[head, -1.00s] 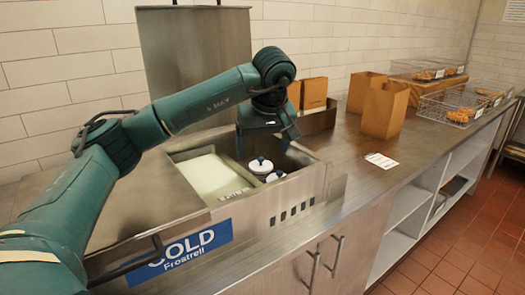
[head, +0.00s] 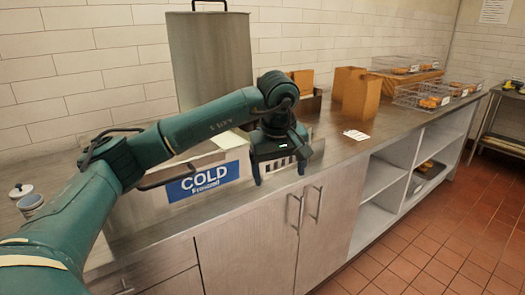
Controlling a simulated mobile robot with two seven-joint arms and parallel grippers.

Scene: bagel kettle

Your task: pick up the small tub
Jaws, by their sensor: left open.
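The task's small tub cannot be singled out with certainty. At the left edge of the head view, a small grey round tub (head: 31,204) stands on the counter beside a white lid with a black knob (head: 20,190). My left gripper (head: 281,173) is open and points down in front of the right part of the steel cold unit (head: 142,212). Only the unit's vented front shows between its fingers, so it looks empty. My left arm covers most of the unit's opening, and any tubs inside are hidden. My right gripper is out of view.
The unit's raised steel lid (head: 211,62) stands behind my arm. Brown paper bags (head: 360,95) and wire baskets of food (head: 432,97) stand farther right on the counter (head: 385,125). A white card (head: 356,135) lies there. Cabinet doors and open shelves are below.

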